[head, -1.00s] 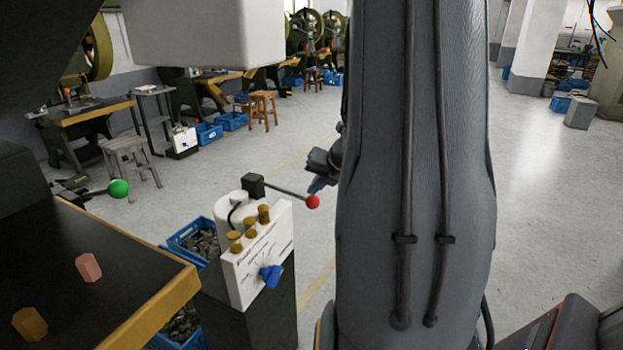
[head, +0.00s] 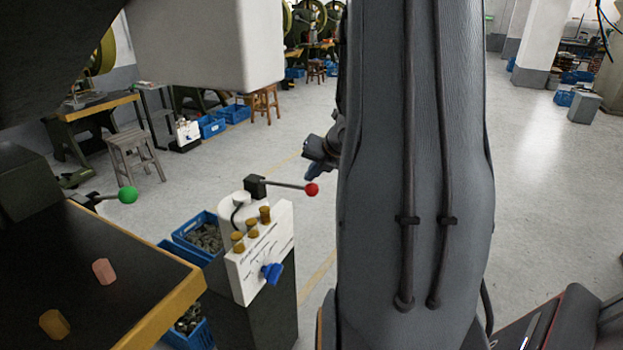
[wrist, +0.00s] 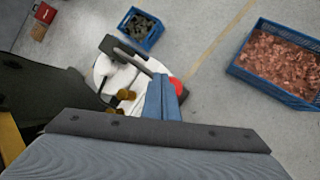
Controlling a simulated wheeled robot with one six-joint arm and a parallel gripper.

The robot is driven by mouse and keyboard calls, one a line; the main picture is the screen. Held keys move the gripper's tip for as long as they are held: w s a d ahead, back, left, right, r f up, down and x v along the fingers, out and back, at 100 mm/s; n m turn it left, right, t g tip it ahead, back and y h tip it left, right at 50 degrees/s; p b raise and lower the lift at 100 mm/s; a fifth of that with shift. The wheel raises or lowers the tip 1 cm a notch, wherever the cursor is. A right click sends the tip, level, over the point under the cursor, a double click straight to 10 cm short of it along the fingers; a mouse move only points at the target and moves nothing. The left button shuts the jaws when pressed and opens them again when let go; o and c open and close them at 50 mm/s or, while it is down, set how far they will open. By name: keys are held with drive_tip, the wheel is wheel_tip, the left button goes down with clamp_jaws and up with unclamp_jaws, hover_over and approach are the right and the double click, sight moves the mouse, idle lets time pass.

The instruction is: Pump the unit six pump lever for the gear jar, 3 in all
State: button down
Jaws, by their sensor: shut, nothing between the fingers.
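The pump lever is a black rod (head: 287,185) with a red ball (head: 312,189) at its end. It runs nearly level to the right from a black block on top of a white round pump body (head: 238,208). In the wrist view the red ball (wrist: 177,86) shows just right of the fingers, and the rod (wrist: 134,58) behind them. My gripper (head: 313,175) is just above the red ball in the head view, partly hidden by my arm. Its blue fingers (wrist: 162,98) are shut and empty. I cannot tell whether they touch the ball.
The pump's white panel (head: 262,255) has brass knobs and a blue dial. A dark table (head: 60,255) with a yellow edge stands left. A lever with a green ball (head: 128,195) is beyond it. Blue crates (head: 200,235) stand behind the pump. A crate of copper pieces (wrist: 240,70) lies right.

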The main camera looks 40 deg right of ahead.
drive_tip(key=shift+a+r+p, duration=0.1)
drive_tip(key=shift+r+p, duration=0.6)
drive_tip(key=shift+r, duration=0.1)
drive_tip(key=shift+w, duration=0.1)
drive_tip(key=r+p, duration=0.5)
drive_tip(key=shift+w+a, duration=0.1)
drive_tip(key=shift+w, duration=0.2)
idle(2.2)
